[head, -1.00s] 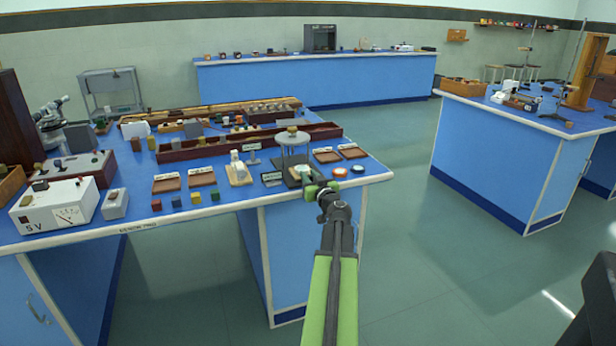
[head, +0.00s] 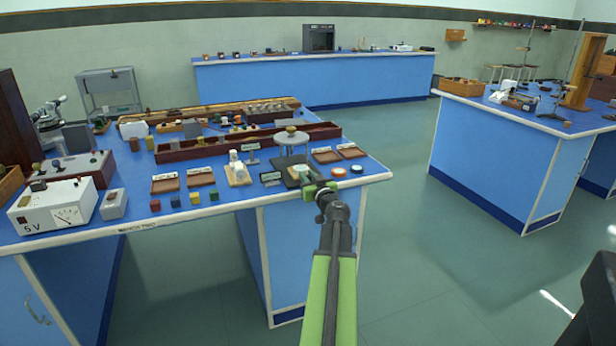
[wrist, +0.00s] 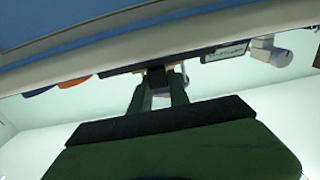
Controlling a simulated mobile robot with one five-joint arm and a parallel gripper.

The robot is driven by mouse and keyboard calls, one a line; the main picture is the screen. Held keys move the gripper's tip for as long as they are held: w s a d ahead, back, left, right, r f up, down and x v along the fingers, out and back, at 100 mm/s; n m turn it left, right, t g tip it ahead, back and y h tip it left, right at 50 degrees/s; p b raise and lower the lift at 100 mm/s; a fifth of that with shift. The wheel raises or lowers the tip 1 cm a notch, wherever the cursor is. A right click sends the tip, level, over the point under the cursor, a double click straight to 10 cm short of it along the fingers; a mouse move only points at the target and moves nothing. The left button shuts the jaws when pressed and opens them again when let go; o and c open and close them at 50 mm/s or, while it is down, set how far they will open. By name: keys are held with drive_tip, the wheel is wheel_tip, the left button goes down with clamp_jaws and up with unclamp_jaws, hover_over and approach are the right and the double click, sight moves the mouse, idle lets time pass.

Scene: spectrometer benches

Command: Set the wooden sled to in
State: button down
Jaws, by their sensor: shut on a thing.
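My gripper (head: 318,189) is at the right front part of the near blue bench. In the wrist view its two green fingers (wrist: 159,88) are shut on a small dark block (wrist: 156,77). Just beyond the fingers is a small pale piece (head: 302,168) on a dark base, below a round grey plate on legs (head: 291,137). This pale piece appears to be the wooden sled, but it is small and partly hidden by the gripper. Whether the dark block is its handle I cannot tell for sure.
Left of the gripper are a dark label sign (head: 271,179) and a light wooden board with a white piece (head: 238,176). Orange (head: 339,171) and white (head: 357,169) discs lie to the right. Brown trays (head: 326,155) stand behind. The bench's pale front edge (head: 375,179) is close.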

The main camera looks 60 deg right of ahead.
sight(301, 167)
drive_tip(key=shift+d, duration=0.15)
idle(0.3)
drive_tip(key=x, duration=0.7)
drive_tip(key=c, duration=1.2)
unclamp_jaws()
drive_tip(key=shift+c, duration=0.2)
